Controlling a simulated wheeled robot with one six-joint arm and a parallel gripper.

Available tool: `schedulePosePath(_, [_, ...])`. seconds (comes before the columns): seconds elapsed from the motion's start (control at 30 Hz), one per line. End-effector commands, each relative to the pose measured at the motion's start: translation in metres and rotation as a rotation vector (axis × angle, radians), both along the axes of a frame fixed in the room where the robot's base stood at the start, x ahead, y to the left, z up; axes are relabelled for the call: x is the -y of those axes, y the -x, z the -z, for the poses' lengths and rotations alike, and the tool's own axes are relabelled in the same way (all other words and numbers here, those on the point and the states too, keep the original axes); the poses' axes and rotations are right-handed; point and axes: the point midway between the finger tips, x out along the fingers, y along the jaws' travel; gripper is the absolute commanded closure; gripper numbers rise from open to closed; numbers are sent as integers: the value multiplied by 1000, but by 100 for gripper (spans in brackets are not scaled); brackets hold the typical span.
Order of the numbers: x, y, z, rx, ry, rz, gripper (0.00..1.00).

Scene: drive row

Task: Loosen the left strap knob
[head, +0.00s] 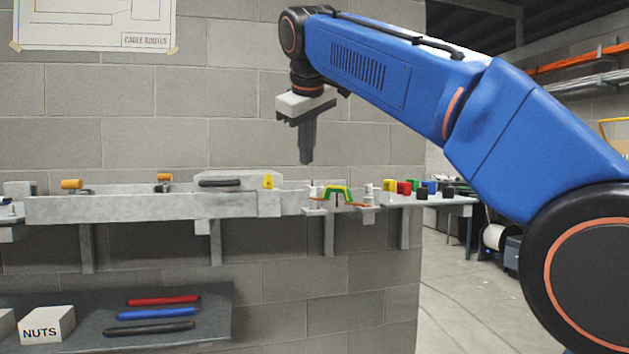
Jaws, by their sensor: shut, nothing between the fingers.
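Two orange knobs stand on the grey trough along the block wall. The left knob (71,184), which I take as the left strap knob, is at the far left on a small dark fitting. The right knob (163,178) is smaller in view and sits on a similar fitting. My gripper (307,160) points straight down, shut and empty. It hangs above the right end of the trough, well to the right of both knobs and higher than them. How tight the knobs are cannot be seen.
A grey cover (238,181) with a black handle sits on the trough (130,206), right of the knobs. A green arched part (337,192) and several coloured blocks stand further right. A lower shelf (215,318) holds a NUTS box (47,325) and rods.

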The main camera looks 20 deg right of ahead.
Motion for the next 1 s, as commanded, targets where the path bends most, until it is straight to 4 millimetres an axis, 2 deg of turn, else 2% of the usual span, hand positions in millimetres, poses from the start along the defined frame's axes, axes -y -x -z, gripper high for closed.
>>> schedulePosePath(0.17, [1, -7, 8, 0, 2, 0, 100])
schedulePosePath(0.7, [13, -61, 82, 0, 1, 1, 100])
schedulePosePath(1.0, [38, -81, 79, 1, 0, 1, 100])
